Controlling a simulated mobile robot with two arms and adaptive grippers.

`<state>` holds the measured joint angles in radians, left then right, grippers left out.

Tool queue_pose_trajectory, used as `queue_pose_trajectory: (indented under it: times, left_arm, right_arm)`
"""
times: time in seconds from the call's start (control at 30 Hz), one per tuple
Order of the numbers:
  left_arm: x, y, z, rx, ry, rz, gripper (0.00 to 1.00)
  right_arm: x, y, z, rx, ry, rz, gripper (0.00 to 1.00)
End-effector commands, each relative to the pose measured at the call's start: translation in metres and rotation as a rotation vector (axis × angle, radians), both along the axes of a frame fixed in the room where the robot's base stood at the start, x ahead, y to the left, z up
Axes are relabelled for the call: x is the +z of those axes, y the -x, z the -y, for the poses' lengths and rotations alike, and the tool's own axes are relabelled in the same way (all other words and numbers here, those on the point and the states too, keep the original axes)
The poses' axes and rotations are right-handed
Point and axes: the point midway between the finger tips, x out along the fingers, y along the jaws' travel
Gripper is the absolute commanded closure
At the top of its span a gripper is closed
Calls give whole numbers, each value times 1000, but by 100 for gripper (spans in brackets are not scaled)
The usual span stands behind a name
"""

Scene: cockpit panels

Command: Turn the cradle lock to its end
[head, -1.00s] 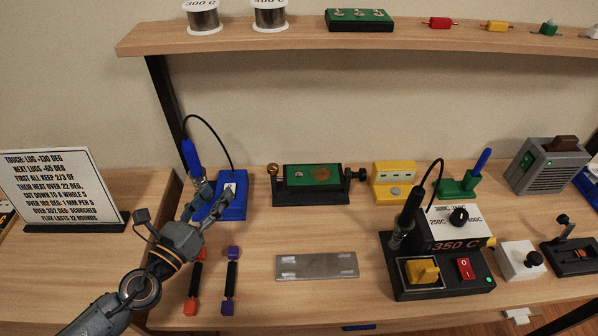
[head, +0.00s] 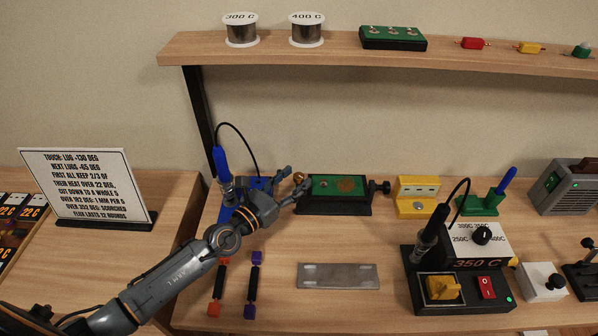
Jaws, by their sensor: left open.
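A black cradle (head: 335,208) holding a green board (head: 325,185) stands at the back middle of the bench in the head view. A brass-coloured ball knob (head: 299,178) is at its left end and a black knob (head: 385,187) at its right end. Which of them is the lock is not labelled. My left gripper (head: 295,181) is open, with its fingers pointing right at the cradle's left end. The brass knob shows between or just behind the two fingertips; I cannot tell whether they touch it. My right gripper is out of view.
A blue stand with a blue-handled iron (head: 221,167) is just behind my gripper, partly hidden. A metal plate (head: 338,276) lies in front of the cradle. A yellow block (head: 416,197) and a black 350 C station (head: 460,290) stand to the right. Orange and purple tools lie near the front.

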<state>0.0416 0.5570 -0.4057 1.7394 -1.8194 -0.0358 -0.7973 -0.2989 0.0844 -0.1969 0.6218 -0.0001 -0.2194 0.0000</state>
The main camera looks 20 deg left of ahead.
Motion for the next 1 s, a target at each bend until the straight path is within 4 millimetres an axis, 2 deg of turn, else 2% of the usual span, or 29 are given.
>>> queue_pose_trajectory:
  times: [0.03,0.2,0.53,0.77,1.0]
  left_arm:
    - [1,-8,3,2,2,1,52]
    - [0,-20,8,1,2,-1,52]
    - [-1,-22,9,1,1,-1,52]
    - [-1,-22,9,1,1,0,98]
    - [1,-22,9,8,2,-1,100]
  right_arm:
    - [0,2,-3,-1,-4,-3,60]
    - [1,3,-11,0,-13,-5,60]
    - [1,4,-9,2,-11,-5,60]
    - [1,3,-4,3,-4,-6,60]
    - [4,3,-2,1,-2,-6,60]
